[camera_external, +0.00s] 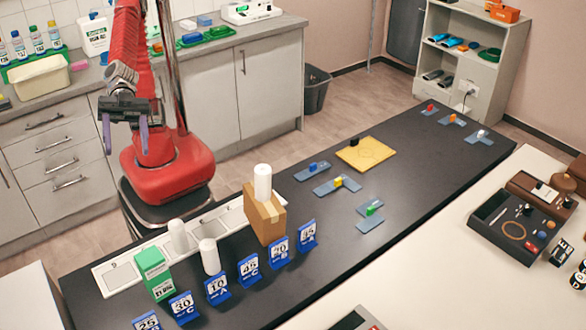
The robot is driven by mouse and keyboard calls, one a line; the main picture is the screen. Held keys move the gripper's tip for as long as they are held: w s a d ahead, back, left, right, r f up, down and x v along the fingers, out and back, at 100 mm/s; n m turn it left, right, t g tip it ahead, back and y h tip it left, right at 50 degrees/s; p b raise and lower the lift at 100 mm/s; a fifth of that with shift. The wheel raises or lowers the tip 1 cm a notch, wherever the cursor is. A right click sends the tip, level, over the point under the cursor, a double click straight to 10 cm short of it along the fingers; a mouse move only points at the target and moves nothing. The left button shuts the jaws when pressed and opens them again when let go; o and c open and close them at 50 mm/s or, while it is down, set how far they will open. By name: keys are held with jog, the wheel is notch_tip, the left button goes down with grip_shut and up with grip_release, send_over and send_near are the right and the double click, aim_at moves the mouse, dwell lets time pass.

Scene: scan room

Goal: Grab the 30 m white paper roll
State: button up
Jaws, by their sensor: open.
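Three white paper rolls stand upright at the near left of the dark counter. One roll (263,183) is on top of a brown cardboard box (264,216). A second roll (178,236) stands near the white strip at the counter's back edge, and a third roll (210,256) stands to its right and nearer the camera. I cannot read any length on the rolls. A blue sign reading 30 (184,307) stands in the row in front of them. My gripper (125,146) is open and empty, fingers pointing down, high up and left of the rolls.
A green and white box (155,273) stands left of the third roll. Several blue number signs, including 10 (217,288) and 45 (249,269), line the front. Blue plates with coloured blocks and a yellow board (366,154) lie farther right. Bare counter lies between.

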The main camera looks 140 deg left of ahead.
jog(key=n+y, duration=0.4)
jog(key=y, duration=0.3)
send_over(173, 230)
jog(key=d, duration=0.3)
notch_tip(173, 230, down, 5)
jog(key=s+a+f+g+y, duration=0.2)
jog(key=s+a+f+y, duration=0.1)
jog(key=s+f, duration=0.25)
jog(key=shift+n, duration=0.5)
jog(key=f, duration=1.6)
jog(key=w+f, duration=0.1)
jog(key=f, duration=0.7)
jog(key=shift+a, duration=0.1)
jog(key=shift+r, duration=0.1)
jog(key=shift+x, duration=0.85)
